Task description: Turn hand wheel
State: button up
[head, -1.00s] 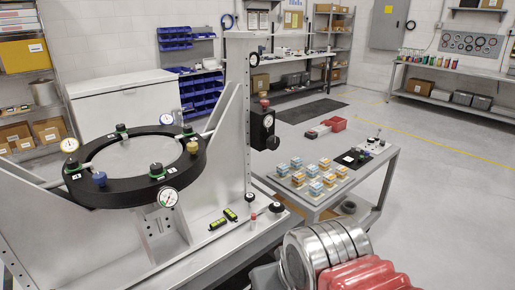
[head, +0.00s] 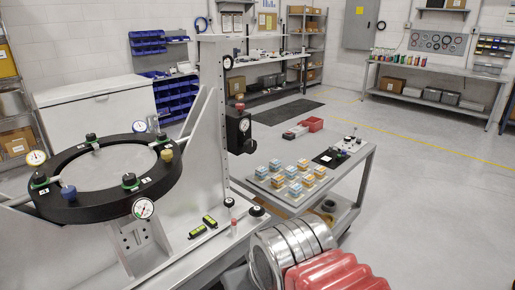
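The mirror fixture stands at the left in the head view. Its black ring (head: 105,206) lies flat on a grey frame and carries knobs and dial gauges (head: 143,208). A black unit (head: 238,128) with a red-topped knob and a round black side knob (head: 248,146) is mounted on the upright column (head: 212,90). A small round black part (head: 227,62) sits higher on the column. I cannot tell for certain which of these is the hand wheel. My gripper is not in view.
A grey cart (head: 352,168) with several small coloured blocks (head: 291,180) stands right of the fixture. A silver banded cylinder and red ribbed part fill the lower middle. Open floor (head: 430,215) lies at the right.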

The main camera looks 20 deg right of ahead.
aim_at(250, 146)
jog(key=i, duration=0.95)
jog(key=u, duration=0.05)
